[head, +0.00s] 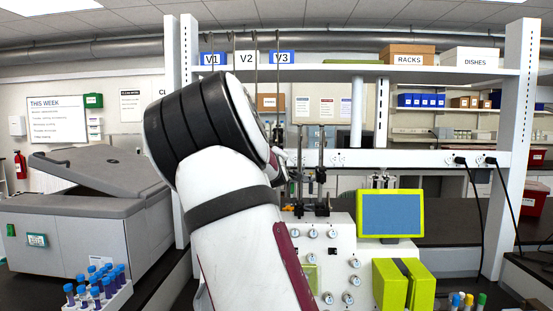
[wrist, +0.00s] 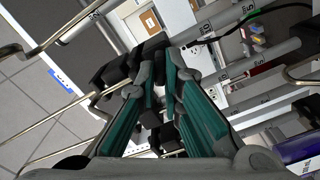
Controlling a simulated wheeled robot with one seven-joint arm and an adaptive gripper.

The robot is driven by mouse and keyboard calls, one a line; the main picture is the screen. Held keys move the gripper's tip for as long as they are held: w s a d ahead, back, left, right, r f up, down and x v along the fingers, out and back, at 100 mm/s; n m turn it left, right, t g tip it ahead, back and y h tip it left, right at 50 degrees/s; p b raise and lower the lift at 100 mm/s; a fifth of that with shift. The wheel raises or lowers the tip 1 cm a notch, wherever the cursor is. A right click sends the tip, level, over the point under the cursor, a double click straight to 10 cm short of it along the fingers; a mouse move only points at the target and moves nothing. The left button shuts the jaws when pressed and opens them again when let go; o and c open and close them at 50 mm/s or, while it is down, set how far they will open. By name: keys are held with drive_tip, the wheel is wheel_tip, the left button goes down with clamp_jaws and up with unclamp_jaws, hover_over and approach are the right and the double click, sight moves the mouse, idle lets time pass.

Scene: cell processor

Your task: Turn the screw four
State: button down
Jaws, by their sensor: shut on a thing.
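In the wrist view, my gripper (wrist: 155,75) has its two teal-padded fingers closed together at a dark clamp (wrist: 152,48) by the metal rods. The tips are shut on a small part there, taken to be a clamp screw; it is mostly hidden between the fingers, and no number shows on it. Another black clamp (wrist: 115,66) sits just left of the tips. In the head view, my white and black arm covers the gripper and the screw. Rods with dark clamps (head: 320,174) stand just right of the arm.
The white processor (head: 338,262) with several round knobs stands behind my arm, beside a green-framed screen (head: 391,213). A grey centrifuge (head: 75,235) with a raised lid and a rack of blue-capped tubes (head: 98,290) are at left. A shelf (head: 345,71) with labelled boxes runs above.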

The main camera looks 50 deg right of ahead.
drive_tip(key=c, duration=1.7)
unclamp_jaws()
drive_tip(key=shift+v, duration=6)
drive_tip(key=shift+f, duration=0.15)
